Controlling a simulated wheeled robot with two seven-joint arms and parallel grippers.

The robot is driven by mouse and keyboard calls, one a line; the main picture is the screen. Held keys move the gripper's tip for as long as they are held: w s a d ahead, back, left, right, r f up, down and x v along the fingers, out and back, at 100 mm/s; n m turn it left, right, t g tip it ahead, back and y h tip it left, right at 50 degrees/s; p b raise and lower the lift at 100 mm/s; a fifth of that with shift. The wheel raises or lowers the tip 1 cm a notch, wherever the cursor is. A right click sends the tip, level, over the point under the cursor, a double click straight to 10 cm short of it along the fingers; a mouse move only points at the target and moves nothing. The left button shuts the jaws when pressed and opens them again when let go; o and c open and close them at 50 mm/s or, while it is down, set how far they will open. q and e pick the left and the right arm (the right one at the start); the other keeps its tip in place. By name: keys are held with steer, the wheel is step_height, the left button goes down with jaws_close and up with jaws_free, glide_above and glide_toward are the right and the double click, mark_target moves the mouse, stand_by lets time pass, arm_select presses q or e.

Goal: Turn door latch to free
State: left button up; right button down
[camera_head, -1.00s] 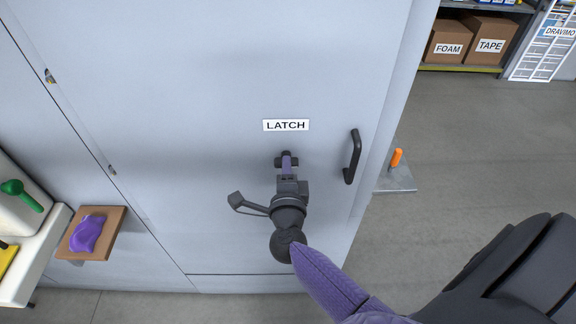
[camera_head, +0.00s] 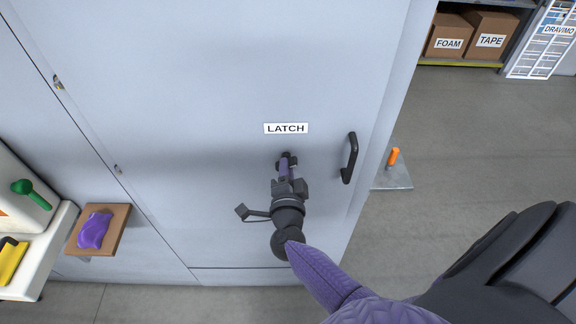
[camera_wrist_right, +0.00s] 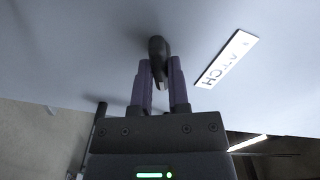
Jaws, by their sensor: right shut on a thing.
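The dark latch (camera_head: 287,155) is on the pale grey door (camera_head: 200,80), just below the white "LATCH" label (camera_head: 286,128). My right gripper (camera_head: 286,169) is shut on the latch, its purple fingers on either side. The fingers cover part of the latch, and its top end shows above them. In the right wrist view the dark latch (camera_wrist_right: 158,48) stands out between the two fingertips (camera_wrist_right: 160,75), with the label (camera_wrist_right: 227,60) to the right. My left gripper is out of view.
A black door handle (camera_head: 350,158) is right of the latch. An orange-handled tool (camera_head: 393,156) stands on a grey plate beyond the door edge. At left, a brown board (camera_head: 117,225) carries a purple item (camera_head: 94,230). Open floor lies to the right.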

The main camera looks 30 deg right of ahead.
steer(key=shift+n+p, duration=0.95)
steer(key=shift+n, duration=1.15)
